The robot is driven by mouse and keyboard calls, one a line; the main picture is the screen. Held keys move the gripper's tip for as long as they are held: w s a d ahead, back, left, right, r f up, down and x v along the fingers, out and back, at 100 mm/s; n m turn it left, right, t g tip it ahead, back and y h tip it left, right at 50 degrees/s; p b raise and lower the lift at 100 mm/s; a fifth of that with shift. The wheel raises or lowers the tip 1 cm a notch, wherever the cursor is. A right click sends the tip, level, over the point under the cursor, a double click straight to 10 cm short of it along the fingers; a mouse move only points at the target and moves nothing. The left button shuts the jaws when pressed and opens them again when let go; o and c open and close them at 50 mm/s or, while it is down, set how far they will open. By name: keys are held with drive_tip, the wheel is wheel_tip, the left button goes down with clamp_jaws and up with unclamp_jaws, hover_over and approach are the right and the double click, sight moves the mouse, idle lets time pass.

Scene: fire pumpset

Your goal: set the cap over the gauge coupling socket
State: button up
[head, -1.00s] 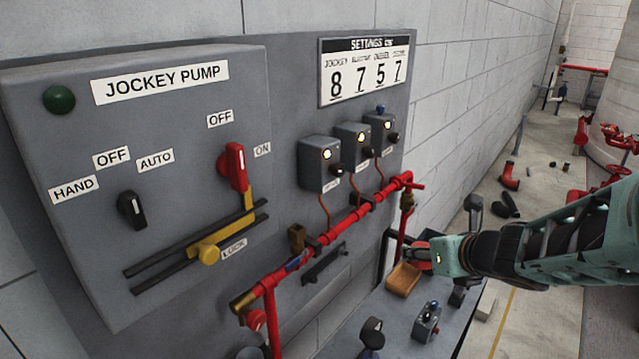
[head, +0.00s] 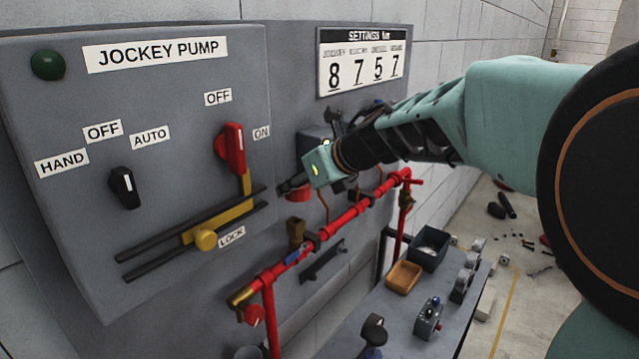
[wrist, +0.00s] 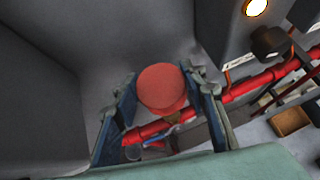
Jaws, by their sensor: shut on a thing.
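My gripper (head: 292,188) is shut on a red cap (head: 299,195) and holds it in the air in front of the grey panel. In the wrist view the round red cap (wrist: 162,86) sits between the two fingers of my gripper (wrist: 160,88). The brass gauge coupling socket (head: 296,232) stands upright on the red pipe (head: 340,222), open end up. The cap is above the socket with a clear gap between them. In the wrist view the cap hides most of the socket; a bit of brass (wrist: 173,117) shows just below it.
The jockey pump box (head: 130,180), with its red switch (head: 230,148) and yellow lock slide (head: 205,239), juts out left of my gripper. A wooden tray (head: 403,275) and a dark bin (head: 430,247) are on the bench below. My arm hides most of the small grey boxes.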

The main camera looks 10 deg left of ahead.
sight(293, 221)
drive_tip(key=shift+a+r, duration=0.15)
drive_tip(key=shift+a, duration=0.25)
drive_tip(key=shift+f+b, duration=1.8)
drive_tip(key=shift+f, duration=0.75)
drive_tip(key=shift+f+b, duration=1.45)
drive_tip(key=shift+f, duration=0.5)
drive_tip(key=o, duration=1.3)
drive_tip(key=shift+s, duration=0.1)
drive_tip(key=v, duration=0.7)
drive_tip(key=shift+s+d+r, duration=0.15)
drive_tip(key=shift+d+r, duration=0.05)
drive_tip(key=shift+d, duration=0.05)
